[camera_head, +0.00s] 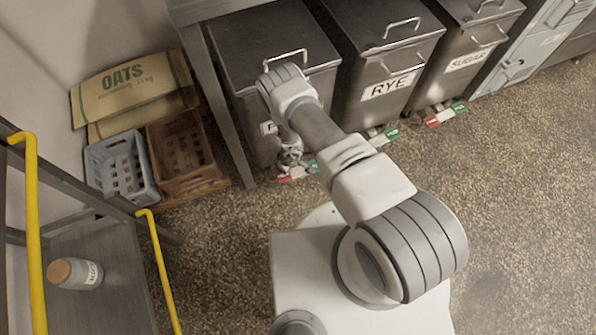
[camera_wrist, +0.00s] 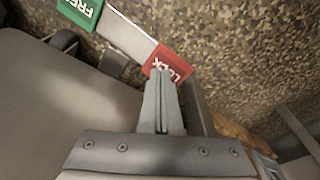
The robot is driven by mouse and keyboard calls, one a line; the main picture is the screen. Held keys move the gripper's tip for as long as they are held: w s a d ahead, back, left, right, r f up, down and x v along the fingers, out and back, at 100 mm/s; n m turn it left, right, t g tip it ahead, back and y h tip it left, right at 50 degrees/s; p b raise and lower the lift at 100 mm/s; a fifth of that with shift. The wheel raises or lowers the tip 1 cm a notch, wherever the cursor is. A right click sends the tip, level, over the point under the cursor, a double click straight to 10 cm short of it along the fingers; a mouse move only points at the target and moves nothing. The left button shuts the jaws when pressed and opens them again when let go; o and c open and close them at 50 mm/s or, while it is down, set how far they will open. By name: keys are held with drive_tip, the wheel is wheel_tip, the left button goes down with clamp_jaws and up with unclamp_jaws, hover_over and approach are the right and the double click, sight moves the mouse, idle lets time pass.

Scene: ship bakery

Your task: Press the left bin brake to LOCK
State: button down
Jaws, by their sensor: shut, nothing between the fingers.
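In the wrist view the red LOCK end (camera_wrist: 168,64) and green FREE end (camera_wrist: 80,11) are joined by a bare metal bar (camera_wrist: 128,36). My gripper (camera_wrist: 160,75) is shut and empty, with its fingertips at the near edge of the red LOCK end. I cannot tell whether they touch it.
The RYE bin (camera_head: 375,60) and SUGAR bin (camera_head: 470,50) stand to the right with similar pedals. A grey crate (camera_head: 122,172), a brown crate (camera_head: 182,150) and an OATS sack (camera_head: 125,85) are at left. A yellow-railed cart (camera_head: 100,300) holds a jar (camera_head: 75,273). The speckled floor at right is clear.

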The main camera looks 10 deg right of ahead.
drive_tip(key=shift+f+b, duration=1.05)
drive_tip(key=shift+f, duration=0.55)
idle(0.6)
wheel_tip(320, 180, up, 7)
drive_tip(key=p, duration=0.8)
drive_tip(key=shift+p, duration=0.3)
idle(0.5)
